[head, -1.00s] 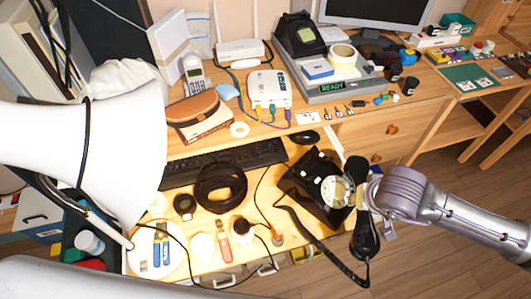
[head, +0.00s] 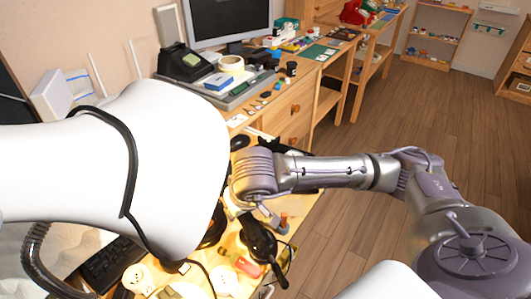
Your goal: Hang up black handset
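The black handset (head: 258,240) hangs tilted just below my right gripper (head: 245,207), over the desk's front edge. The gripper appears shut around its upper part; the fingers are partly hidden by the wrist. The black dial phone is mostly hidden behind my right arm and a big white rounded shape; a dark part (head: 212,230) shows left of the gripper. The cradle cannot be made out. My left gripper is not in view.
The big white shape with a black cord (head: 110,160) blocks much of the left. A black keyboard (head: 112,262) lies on the desk. A monitor (head: 228,18) and a grey device (head: 215,88) stand behind. Open floor (head: 345,230) is at the right.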

